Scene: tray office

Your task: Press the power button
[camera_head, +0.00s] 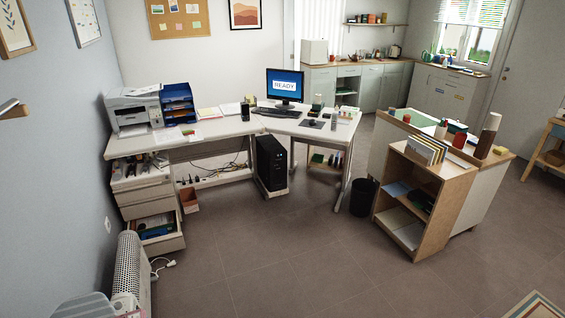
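A black computer tower (271,165) stands upright under the corner of the white desk (215,130). Its front faces me, but a power button on it is too small to make out. My gripper is not in view.
The brown tiled floor (270,250) before the tower is clear. A drawer (157,228) stands open at the left, near a white heater (131,262) with a cord on the floor. A black bin (363,196) and wooden shelf unit (424,198) stand at the right.

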